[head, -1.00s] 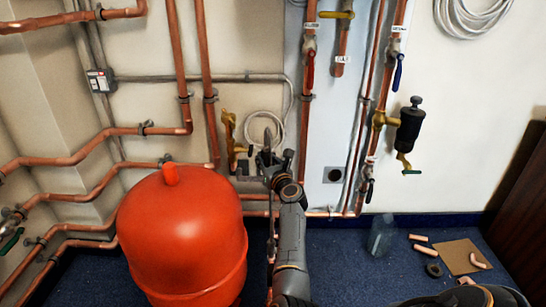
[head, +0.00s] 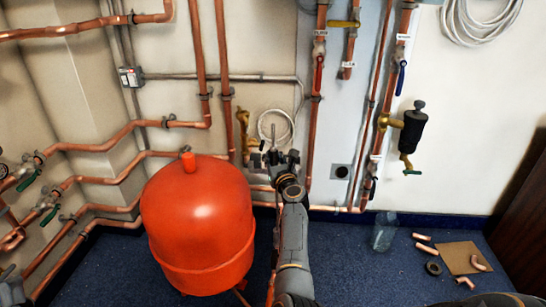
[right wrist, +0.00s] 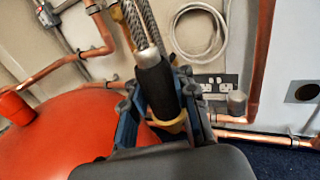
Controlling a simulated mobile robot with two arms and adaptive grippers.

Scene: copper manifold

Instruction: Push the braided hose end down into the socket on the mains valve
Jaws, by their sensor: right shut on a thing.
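The braided hose (right wrist: 145,22) comes down from the top in the right wrist view. It ends in a silver ferrule and a black sleeve (right wrist: 154,80), with a brass-coloured ring (right wrist: 171,125) at the lower end. My right gripper (right wrist: 165,110), with dark blue fingers, is shut around the sleeve. In the head view my right gripper (head: 275,162) is in front of the wall, just right of the red tank. A brass valve (head: 243,128) stands close behind, left of it; I cannot tell if it is the mains valve. The socket is not clearly visible. A grey part at the lower-left corner may belong to my left arm.
The red tank (head: 197,232) stands close left of my right arm. Copper pipes (head: 315,150) run along the wall, with a coiled white cable (head: 276,124) behind the gripper. A clear bottle (head: 384,231) and a cardboard sheet (head: 460,258) are on the blue floor, right.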

